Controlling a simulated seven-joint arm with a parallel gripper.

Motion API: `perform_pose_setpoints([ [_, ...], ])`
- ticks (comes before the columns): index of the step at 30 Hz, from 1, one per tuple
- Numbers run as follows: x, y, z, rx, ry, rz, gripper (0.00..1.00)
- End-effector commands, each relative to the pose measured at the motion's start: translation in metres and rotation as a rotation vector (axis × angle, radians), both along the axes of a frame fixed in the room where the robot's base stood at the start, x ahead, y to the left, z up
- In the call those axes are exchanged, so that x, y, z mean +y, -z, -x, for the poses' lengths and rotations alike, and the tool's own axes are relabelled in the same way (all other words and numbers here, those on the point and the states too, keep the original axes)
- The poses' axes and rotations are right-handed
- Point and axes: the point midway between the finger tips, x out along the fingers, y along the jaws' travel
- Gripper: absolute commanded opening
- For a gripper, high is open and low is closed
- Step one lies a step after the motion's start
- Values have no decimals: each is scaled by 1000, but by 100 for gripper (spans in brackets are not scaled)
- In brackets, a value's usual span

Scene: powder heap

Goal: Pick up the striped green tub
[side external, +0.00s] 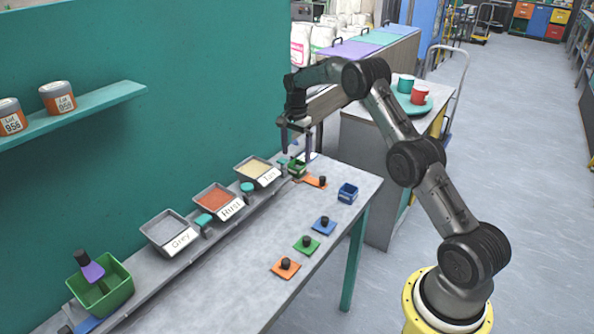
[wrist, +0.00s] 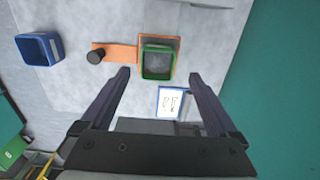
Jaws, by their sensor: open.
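A small open green tub (side external: 297,170) stands at the far end of the grey table in the side view. In the wrist view the tub (wrist: 158,76) sits on an orange pad, with a grey inside; I cannot make out stripes. My gripper (side external: 297,153) points down above the tub, its two fingers apart. In the wrist view the fingertips of my gripper (wrist: 159,75) lie to the left and right of the tub, with nothing held. I cannot tell the exact height gap.
A small blue tub (side external: 347,193) stands nearby; it also shows in the wrist view (wrist: 39,63). An orange piece with a black knob (wrist: 120,53) adjoins the pad. Labelled powder trays (side external: 218,201) line the teal wall. A larger green bin (side external: 118,291) holds a purple scoop.

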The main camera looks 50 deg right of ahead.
Motion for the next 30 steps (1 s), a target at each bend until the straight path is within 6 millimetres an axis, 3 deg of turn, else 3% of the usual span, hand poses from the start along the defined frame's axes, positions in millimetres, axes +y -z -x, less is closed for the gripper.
perform_pose_setpoints([
  [12,2,50,4,3,0,-1,95],
  [20,2,52,4,1,0,0,95],
  [30,2,52,4,1,0,0,37],
])
